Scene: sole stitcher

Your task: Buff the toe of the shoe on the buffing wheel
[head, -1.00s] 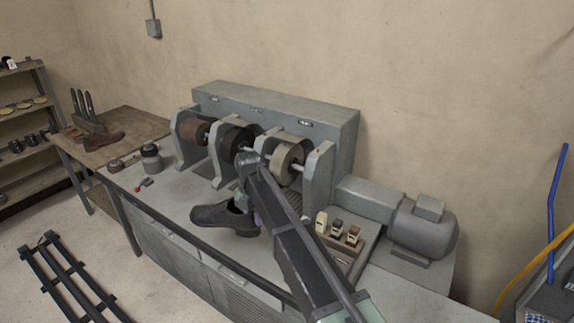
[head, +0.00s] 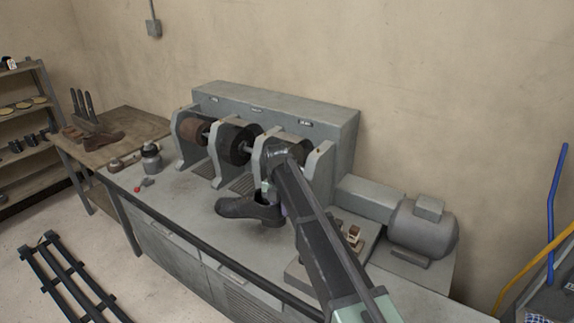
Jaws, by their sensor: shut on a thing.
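My gripper (head: 270,196) is shut on a black shoe (head: 243,207), held above the front of the grey bench, with its toe pointing left. My arm covers the heel end of the shoe and hides the fingertips in part. The machine on the bench has a brown wheel (head: 196,131) at left and a dark wheel (head: 236,143) in the middle. The pale wheel at right is mostly behind my arm. The shoe is in front of the wheels and appears apart from them.
A grey motor (head: 422,228) sits right of the machine. A tray (head: 300,276) with small blocks lies partly behind my arm. A jar (head: 151,158) and a red-knobbed lever (head: 138,188) are at the bench's left. A brown shoe (head: 100,141) lies on the wooden table.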

